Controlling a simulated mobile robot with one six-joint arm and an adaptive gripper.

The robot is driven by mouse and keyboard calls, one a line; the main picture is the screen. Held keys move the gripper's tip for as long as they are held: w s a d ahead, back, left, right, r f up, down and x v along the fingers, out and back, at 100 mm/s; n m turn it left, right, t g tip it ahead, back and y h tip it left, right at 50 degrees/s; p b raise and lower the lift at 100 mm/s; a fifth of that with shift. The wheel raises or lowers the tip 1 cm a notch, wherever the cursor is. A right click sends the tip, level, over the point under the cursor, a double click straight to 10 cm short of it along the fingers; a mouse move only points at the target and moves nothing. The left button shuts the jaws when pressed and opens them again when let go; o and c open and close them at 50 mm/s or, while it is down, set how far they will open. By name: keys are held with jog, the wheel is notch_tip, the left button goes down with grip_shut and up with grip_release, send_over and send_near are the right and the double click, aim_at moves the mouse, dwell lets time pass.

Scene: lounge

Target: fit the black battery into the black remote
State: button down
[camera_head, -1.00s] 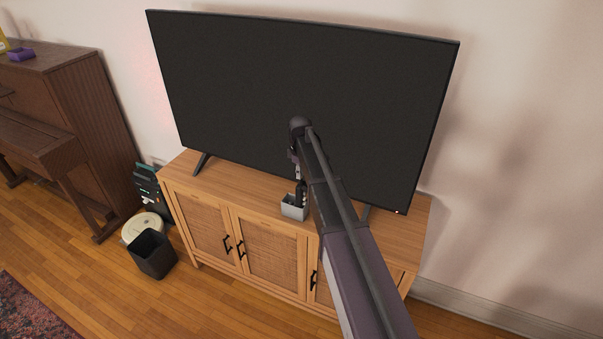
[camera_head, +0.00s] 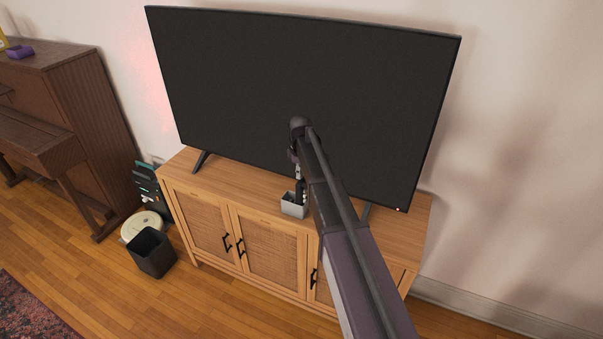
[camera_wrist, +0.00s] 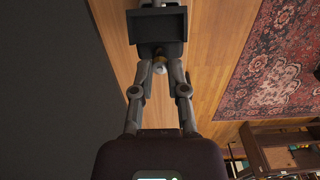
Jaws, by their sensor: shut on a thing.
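My gripper (camera_wrist: 159,64) is shut on a small piece with a pale, brassy end, which I take to be the black battery (camera_wrist: 158,69). Most of the battery is hidden between the fingertips. Just beyond the fingertips in the wrist view is a dark rounded shape, seemingly the black remote (camera_wrist: 160,49), at the edge of a grey box. In the head view a dark upright shape stands at this grey box (camera_head: 293,211), close beside my arm. Remote and fingers cannot be told apart there. Whether the battery touches the remote is not clear.
The box stands on a wooden cabinet (camera_head: 273,228), in front of a large television (camera_head: 230,90) close behind my arm. A black bin (camera_head: 152,254) and a piano (camera_head: 70,130) are to the left. The cabinet top left of the box is clear.

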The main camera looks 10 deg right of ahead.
jog(key=shift+f+b, duration=0.45)
jog(key=c, duration=0.6)
grip_release()
jog(key=shift+r, duration=0.2)
jog(key=shift+r+p, duration=2.85)
jog(key=shift+p, duration=0.25)
jog(key=s+f+m+b, duration=0.1)
jog(key=s+m, duration=0.2)
jog(key=s, duration=0.6)
jog(key=s+f+m+b, duration=0.1)
jog(key=s+m, duration=0.3)
jog(key=s, duration=0.6)
jog(key=s+f+m+b, duration=0.2)
jog(key=s+m, duration=0.1)
jog(key=s, duration=0.7)
jog(key=shift+s+d+m, duration=0.1)
jog(key=shift+d+m, duration=0.1)
jog(key=shift+m, duration=0.2)
